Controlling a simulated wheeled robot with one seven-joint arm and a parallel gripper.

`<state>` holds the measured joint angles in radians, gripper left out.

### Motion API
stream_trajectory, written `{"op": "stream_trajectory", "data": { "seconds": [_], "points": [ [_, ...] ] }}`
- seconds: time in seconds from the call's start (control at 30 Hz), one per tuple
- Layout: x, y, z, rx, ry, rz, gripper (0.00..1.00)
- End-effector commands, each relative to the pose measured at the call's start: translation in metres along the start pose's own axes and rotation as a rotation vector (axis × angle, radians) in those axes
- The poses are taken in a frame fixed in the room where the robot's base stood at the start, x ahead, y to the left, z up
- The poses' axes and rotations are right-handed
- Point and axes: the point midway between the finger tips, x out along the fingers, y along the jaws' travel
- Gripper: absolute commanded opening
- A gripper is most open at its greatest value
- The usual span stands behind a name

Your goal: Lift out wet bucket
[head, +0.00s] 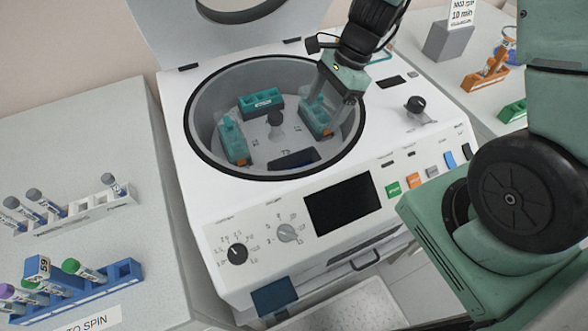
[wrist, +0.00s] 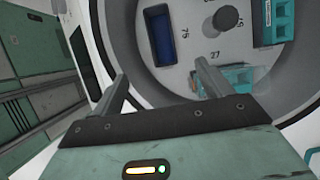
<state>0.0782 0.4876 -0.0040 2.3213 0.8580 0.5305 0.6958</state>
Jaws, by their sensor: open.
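An open centrifuge bowl (head: 205,96) holds a rotor with several buckets. Teal buckets sit at the left (head: 235,142), back (head: 262,103) and right (head: 312,117). A dark blue one (head: 295,158) with a dark interior sits at the front, and it also shows in the wrist view (wrist: 158,38). I cannot tell from the pictures which bucket is wet. My gripper (head: 326,110) is open over the right side of the bowl, by the right teal bucket. In the wrist view my open fingers (wrist: 160,82) are empty; one overlaps a teal bucket (wrist: 238,78), the other is over the white housing.
The raised lid (head: 170,25) stands behind the bowl. A dark knob (head: 275,118) rises at the rotor's centre. Tube racks (head: 80,212) (head: 85,290) stand on the left bench. A grey block (head: 448,42) and orange rack (head: 485,78) stand at the right.

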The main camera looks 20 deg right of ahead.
Motion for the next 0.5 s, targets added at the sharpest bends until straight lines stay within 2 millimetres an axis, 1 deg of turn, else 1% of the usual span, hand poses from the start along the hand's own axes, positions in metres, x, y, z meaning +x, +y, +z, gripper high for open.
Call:
{"op": "stream_trajectory", "data": {
  "seconds": [0.17,0.4,0.5],
  "points": [
    [0.03,0.001,-0.002,0.012,-0.002,0.005,0.78],
    [0.081,0.001,-0.002,0.008,-0.002,0.005,0.78],
    [0.099,0.001,-0.002,0.008,-0.002,0.003,0.78]
  ]
}}
